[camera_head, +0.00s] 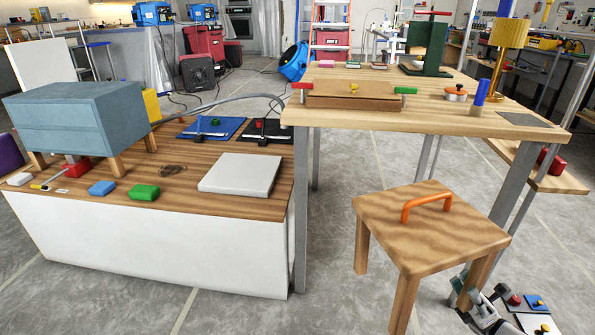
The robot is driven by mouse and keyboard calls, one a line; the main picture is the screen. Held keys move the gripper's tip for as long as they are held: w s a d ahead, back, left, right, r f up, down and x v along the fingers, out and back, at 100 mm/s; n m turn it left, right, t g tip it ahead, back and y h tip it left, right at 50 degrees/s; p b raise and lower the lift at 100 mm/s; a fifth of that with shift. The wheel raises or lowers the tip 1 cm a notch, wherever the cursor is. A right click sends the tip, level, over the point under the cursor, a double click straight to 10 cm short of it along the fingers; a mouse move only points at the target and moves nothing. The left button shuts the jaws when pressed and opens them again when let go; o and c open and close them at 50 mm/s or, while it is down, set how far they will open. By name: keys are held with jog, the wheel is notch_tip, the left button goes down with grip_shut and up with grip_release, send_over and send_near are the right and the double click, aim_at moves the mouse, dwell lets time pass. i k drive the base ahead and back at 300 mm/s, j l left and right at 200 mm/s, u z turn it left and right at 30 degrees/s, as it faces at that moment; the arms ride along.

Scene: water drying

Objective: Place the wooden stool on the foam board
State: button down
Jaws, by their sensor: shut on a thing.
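The wooden stool (440,236) stands at the lower right, roughly upright, with an orange handle (425,206) on its square seat. My gripper (468,290) is low at the stool's right side, by a right-hand leg. It is shut on the stool, apparently at that leg; the fingertips are partly hidden there. Whether the feet touch the floor cannot be told, as the front foot is cut off by the frame. A flat white slab, likely the foam board (240,175), lies at the right end of the low wood-topped bench (172,175). The stool is apart from it.
A tall worktable (440,112) stands behind the stool; its grey leg (301,215) is between stool and bench. A blue cabinet (80,112) fills the bench's left part. Blue (102,188) and green (144,192) blocks lie left of the slab. The slab's top is bare.

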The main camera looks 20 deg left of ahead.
aim_at(276, 175)
jog(key=i+j, duration=1.75)
jog(key=j, duration=0.2)
